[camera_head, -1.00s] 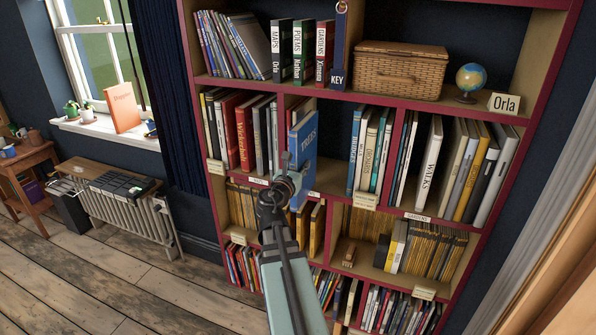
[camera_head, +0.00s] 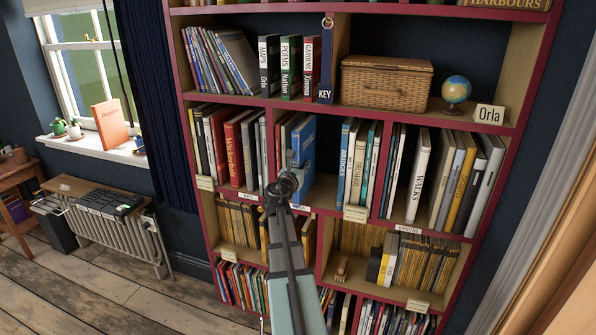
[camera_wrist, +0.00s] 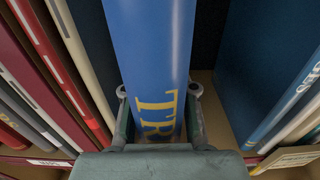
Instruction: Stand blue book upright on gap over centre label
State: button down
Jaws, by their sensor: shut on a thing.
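The blue book (camera_head: 303,147), with yellow lettering on its spine, is upright in the gap of the middle shelf. In the wrist view the blue book (camera_wrist: 150,60) has its spine towards me, and the letters "TR" show. My gripper (camera_head: 288,172) is in front of the gap. In the wrist view my gripper (camera_wrist: 160,110) is shut on the book, one finger on each side. Dark empty space shows on both sides of the book. The centre label is mostly hidden behind my arm; I cannot tell whether the book's bottom touches the shelf.
Pale and red books (camera_head: 235,148) stand left of the gap. Another blue book (camera_head: 345,160) and several pale books stand to the right. A wicker basket (camera_head: 386,82) and a globe (camera_head: 456,90) are on the shelf above.

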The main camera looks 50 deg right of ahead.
jog(key=x, duration=0.5)
jog(key=shift+w+d, duration=0.1)
jog(key=shift+d, duration=0.05)
jog(key=shift+f+b, duration=0.4)
jog(key=shift+b, duration=0.05)
jog(key=shift+f, duration=0.2)
dwell(0.4)
jog(key=c, duration=0.8)
grip_release()
jog(key=shift+c, duration=0.2)
jog(key=shift+f, duration=0.1)
